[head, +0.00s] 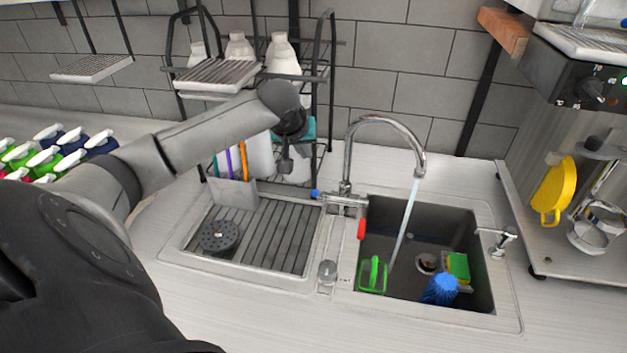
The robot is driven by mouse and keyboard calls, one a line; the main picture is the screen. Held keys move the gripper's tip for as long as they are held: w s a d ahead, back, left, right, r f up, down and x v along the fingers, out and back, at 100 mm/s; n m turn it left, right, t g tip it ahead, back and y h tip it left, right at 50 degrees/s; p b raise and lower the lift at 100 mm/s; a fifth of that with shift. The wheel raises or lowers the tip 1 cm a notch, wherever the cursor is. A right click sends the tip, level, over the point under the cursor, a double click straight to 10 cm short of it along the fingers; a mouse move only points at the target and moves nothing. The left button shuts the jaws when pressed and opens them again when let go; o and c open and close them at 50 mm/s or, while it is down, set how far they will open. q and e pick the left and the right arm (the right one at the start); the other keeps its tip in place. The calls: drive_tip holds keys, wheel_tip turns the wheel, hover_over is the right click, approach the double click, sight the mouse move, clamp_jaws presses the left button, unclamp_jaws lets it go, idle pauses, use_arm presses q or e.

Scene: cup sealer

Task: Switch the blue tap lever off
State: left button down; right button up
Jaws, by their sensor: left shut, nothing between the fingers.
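The chrome tap (348,150) stands behind the sink, and a stream of water (405,222) runs from its spout into the basin. The small blue tap lever (316,194) is at the left end of the tap body. A red lever (361,228) hangs at the right end. My left gripper (285,166) is shut and empty, pointing down above and to the left of the blue lever, apart from it in the picture. My right gripper is not in view.
The dark sink basin (380,205) holds a green-handled item (373,275), a blue item (440,289) and a sponge (458,266). A rack with white bottles (281,55) stands behind my left gripper. Spray bottles (50,155) stand at left. The front counter is clear.

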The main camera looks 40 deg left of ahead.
use_arm(q)
drive_tip(key=w+f, duration=0.1)
drive_tip(key=f, duration=0.2)
drive_tip(key=w+f, duration=0.1)
drive_tip(key=f, duration=0.2)
drive_tip(key=w+f+p, duration=0.1)
drive_tip(key=f, duration=0.3)
drive_tip(key=shift+w+a+f, duration=0.1)
drive_tip(key=shift+a, duration=0.15)
drive_tip(key=shift+d+f, duration=0.2)
drive_tip(key=shift+f, duration=0.15)
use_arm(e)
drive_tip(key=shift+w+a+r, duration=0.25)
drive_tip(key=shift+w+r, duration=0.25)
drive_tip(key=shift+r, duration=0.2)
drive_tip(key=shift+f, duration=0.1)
